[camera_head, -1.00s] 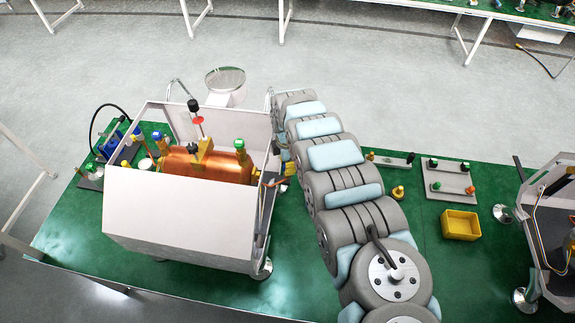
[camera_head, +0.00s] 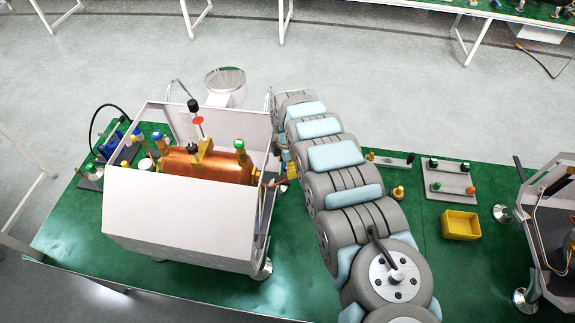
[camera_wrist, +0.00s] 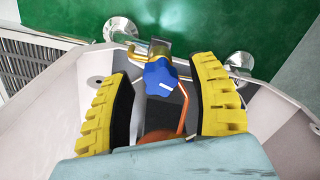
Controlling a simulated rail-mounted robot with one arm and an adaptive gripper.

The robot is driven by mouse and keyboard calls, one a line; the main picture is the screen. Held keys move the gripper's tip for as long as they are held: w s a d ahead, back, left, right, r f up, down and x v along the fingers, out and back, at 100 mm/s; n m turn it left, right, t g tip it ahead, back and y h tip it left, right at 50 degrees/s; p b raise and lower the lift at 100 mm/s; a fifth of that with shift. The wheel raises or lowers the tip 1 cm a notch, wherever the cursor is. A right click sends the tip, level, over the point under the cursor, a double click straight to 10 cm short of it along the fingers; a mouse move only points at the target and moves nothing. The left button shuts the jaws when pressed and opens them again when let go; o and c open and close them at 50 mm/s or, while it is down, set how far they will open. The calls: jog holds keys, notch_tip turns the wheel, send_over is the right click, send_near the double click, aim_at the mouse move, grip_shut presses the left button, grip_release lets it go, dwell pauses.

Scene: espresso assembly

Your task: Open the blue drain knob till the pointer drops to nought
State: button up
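The blue drain knob (camera_wrist: 162,78), with a white mark on its face, shows in the wrist view on a brass and metal fitting at the machine's side. My gripper (camera_wrist: 161,72) has its two yellow-backed fingers apart, one on each side of the knob's near part. A gap shows beside the knob, and I cannot tell whether either finger touches it. In the head view the yellow fingers (camera_head: 291,170) are small at the right side of the white espresso machine (camera_head: 180,218). The knob is not discernible there. I cannot make out a gauge pointer in either view.
A copper boiler (camera_head: 215,168) lies in the open machine housing. A copper tube (camera_wrist: 183,108) runs close to the knob in the wrist view. A yellow bin (camera_head: 461,225) stands to the right on the green table, and a second machine (camera_head: 556,225) at the far right.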

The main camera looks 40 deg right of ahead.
jog(key=shift+r, duration=0.15)
notch_tip(320, 180, up, 12)
dwell(1.0)
dwell(0.5)
